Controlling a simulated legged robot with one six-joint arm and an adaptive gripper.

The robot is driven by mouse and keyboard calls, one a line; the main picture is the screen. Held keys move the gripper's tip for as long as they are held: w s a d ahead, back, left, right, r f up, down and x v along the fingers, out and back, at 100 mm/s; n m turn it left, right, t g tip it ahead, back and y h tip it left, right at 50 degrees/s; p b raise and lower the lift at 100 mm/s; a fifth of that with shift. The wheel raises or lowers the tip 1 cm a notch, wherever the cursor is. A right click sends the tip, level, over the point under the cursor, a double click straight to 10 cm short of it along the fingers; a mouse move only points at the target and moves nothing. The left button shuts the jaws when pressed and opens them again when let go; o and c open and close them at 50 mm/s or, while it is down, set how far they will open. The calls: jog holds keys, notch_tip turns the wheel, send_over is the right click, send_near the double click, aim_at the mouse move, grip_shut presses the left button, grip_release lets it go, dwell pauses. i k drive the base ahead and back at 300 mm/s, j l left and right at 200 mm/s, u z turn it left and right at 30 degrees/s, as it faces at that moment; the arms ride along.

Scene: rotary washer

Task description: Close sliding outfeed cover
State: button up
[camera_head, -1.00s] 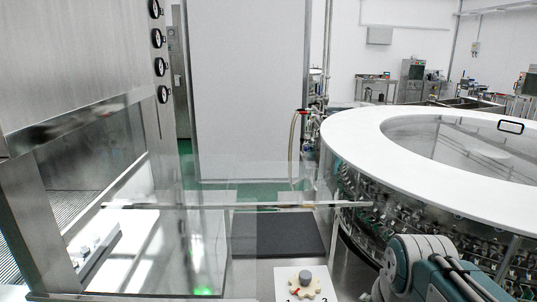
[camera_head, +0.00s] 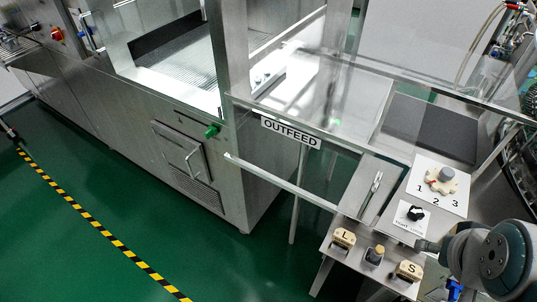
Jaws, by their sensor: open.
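The OUTFEED sign (camera_head: 291,133) is fixed on a metal bar at the machine's outfeed side. Clear panels (camera_head: 340,95) stand around the outfeed behind it; which of them is the sliding cover, and how far it is open, I cannot tell. A slim upright metal handle-like piece (camera_head: 371,190) is on the steel plate right of the sign. My arm shows at the lower right, beside the control panel. My gripper's fingers do not show, so I see no contact with any cover.
A steel control shelf (camera_head: 341,262) carries blocks marked L (camera_head: 343,238) and S (camera_head: 408,270). A white numbered dial plate (camera_head: 440,186) is behind. A lower rail (camera_head: 280,182) juts across. The green floor at left is clear, with yellow-black tape (camera_head: 93,226).

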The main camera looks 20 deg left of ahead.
aim_at(312, 142)
jog(key=j+u, duration=0.35)
jog(key=k+j+u, duration=0.1)
jog(key=u, duration=0.3)
jog(key=j, duration=0.1)
